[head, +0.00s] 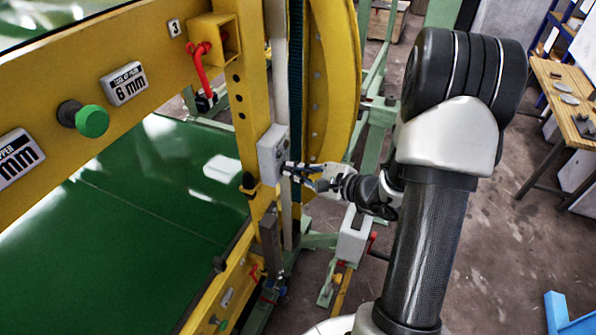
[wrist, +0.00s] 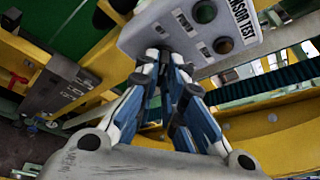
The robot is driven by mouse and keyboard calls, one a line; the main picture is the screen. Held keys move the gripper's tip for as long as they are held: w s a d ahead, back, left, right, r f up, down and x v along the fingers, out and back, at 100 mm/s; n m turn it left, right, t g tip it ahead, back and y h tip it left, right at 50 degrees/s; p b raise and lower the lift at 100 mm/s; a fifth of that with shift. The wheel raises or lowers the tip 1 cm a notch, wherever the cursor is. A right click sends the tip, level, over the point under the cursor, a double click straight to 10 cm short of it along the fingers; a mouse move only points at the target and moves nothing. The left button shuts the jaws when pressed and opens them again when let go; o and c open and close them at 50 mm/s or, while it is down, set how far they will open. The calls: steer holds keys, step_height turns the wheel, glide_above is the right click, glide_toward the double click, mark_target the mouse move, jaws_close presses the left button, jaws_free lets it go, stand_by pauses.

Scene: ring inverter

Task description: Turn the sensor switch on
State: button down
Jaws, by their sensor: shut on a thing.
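The grey sensor box (head: 271,152) is fixed to the yellow upright in the head view. In the wrist view this box (wrist: 140,35) carries a "SENSOR TEST" label and two dark round buttons. My gripper (head: 290,168) is at the box's lower right side. In the wrist view my gripper (wrist: 164,58) has its fingertips close together against the lower part of the box face. It is shut on the sensor switch, which the fingertips mostly hide. I cannot tell the switch's position.
A yellow frame (head: 250,80) and a large yellow curved ring (head: 335,80) stand beside the box.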

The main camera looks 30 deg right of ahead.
steer(key=shift+r, duration=0.1)
steer(key=m+g+y+p, duration=0.1)
steer(key=m+p, duration=0.1)
steer(key=p, duration=0.1)
steer(key=m+g+y+p, duration=0.1)
steer(key=m+p, duration=0.2)
steer(key=m+g+y+p, duration=0.1)
steer(key=m+y+p, duration=0.1)
steer(key=p, duration=0.1)
steer(key=shift+w+d+m+g, duration=0.25)
steer(key=shift+d+m+g, duration=0.05)
steer(key=shift+d, duration=0.05)
steer(key=m+y+p, duration=0.1)
steer(key=m, duration=0.2)
steer(key=shift+w+d+g+y+p, duration=0.1)
steer(key=shift+g+y+p, duration=0.2)
steer(key=shift+g+y, duration=0.1)
steer(key=c, duration=1.7)
jaws_free()
